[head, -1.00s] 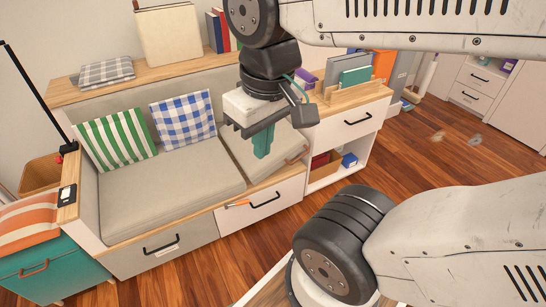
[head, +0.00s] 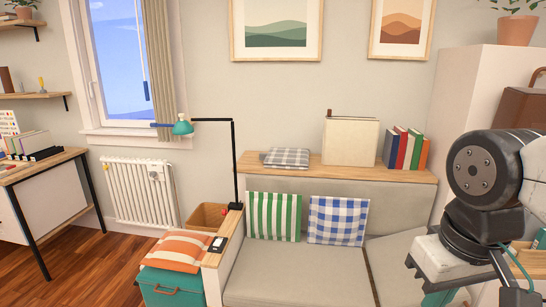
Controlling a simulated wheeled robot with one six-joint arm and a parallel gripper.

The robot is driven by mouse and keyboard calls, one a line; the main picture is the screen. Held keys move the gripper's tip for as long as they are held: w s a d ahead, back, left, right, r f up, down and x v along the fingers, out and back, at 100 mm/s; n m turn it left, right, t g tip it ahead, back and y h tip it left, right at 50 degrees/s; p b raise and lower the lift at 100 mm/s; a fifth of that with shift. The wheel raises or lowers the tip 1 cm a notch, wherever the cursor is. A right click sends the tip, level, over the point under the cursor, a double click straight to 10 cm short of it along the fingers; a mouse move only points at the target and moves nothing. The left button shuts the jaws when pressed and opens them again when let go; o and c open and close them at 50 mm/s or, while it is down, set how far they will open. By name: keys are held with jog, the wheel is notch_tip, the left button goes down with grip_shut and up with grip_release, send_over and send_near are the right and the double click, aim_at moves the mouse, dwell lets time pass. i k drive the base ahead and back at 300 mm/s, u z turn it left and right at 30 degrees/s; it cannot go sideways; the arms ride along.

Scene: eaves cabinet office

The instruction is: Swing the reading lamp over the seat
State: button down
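The reading lamp has a teal shade (head: 183,128) with a blue bar sticking out to its left. A thin black arm (head: 210,120) joins the shade to an upright black post (head: 236,165) at the left end of the bench. The shade hangs left of the post, in front of the window side and away from the seat (head: 292,272). My gripper (head: 447,292) is at the lower right, over the right part of the bench and far from the lamp. Its fingers are mostly cut off by the lower edge, so their opening is hidden.
Green-striped (head: 273,217) and blue-checked (head: 338,220) pillows lean on the backrest. A ledge behind holds a folded cloth (head: 287,158), a cream box (head: 350,141) and several books (head: 404,148). A teal chest (head: 170,286) with an orange-striped cushion (head: 177,250) stands left of the bench.

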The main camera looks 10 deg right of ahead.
aim_at(183, 127)
jog(key=u, duration=0.8)
jog(key=i, duration=0.75)
jog(key=u, duration=0.9)
jog(key=i, duration=0.7)
jog(key=z, duration=0.65)
jog(key=i, duration=0.85)
jog(key=z, duration=0.85)
